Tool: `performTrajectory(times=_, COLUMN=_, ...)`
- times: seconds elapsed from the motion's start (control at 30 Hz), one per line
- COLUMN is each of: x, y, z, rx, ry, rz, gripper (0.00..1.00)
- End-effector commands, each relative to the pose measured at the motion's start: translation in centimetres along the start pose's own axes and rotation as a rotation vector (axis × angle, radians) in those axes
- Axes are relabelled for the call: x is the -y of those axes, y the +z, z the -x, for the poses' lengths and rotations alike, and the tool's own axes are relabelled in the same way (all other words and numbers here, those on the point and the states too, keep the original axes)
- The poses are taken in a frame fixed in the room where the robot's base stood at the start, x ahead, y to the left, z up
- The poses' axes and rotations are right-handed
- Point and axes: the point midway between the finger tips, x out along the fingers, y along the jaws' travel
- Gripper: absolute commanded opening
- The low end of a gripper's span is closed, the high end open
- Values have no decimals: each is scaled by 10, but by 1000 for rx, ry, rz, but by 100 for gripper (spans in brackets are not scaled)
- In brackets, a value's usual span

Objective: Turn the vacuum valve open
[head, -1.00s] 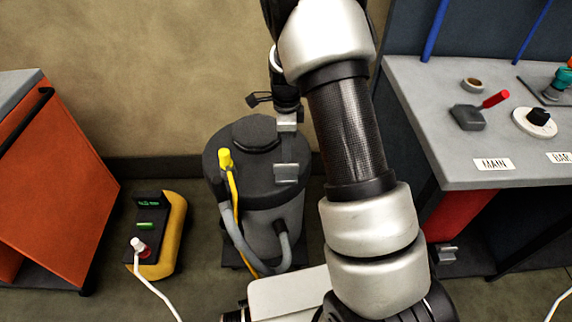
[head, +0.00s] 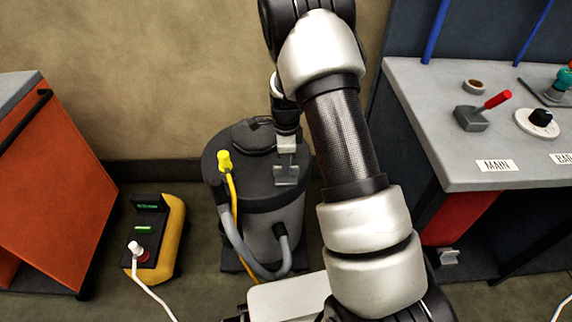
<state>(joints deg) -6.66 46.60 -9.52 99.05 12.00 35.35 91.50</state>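A small lever valve with a grey body (head: 471,119) and a red handle (head: 497,100) sits on the bench at the right, behind a label reading MAIN (head: 495,166). I cannot tell for sure that it is the vacuum valve. The handle points up and to the right. My gripper (head: 286,170) hangs over the dark lid of a grey canister (head: 272,235) at the centre, well left of the lever valve. Its fingers are small and seen from above, so their opening is unclear. I see nothing held in them.
A white dial with a black knob (head: 541,118) and a small ring (head: 474,86) are near the lever on the grey bench (head: 430,100). A yellow plug (head: 224,160) and hose are on the canister. A yellow-and-black unit (head: 172,235) and an orange cabinet (head: 50,190) stand left.

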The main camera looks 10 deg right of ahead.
Motion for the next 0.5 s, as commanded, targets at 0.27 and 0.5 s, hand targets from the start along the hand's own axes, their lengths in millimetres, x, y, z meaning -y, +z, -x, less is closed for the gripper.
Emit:
performTrajectory(times=0.27, x=0, y=0, z=0, rx=0, ry=0, rz=21, gripper=0)
performTrajectory(times=0.5, x=0, y=0, z=1, rx=0, ry=0, rz=132, gripper=0)
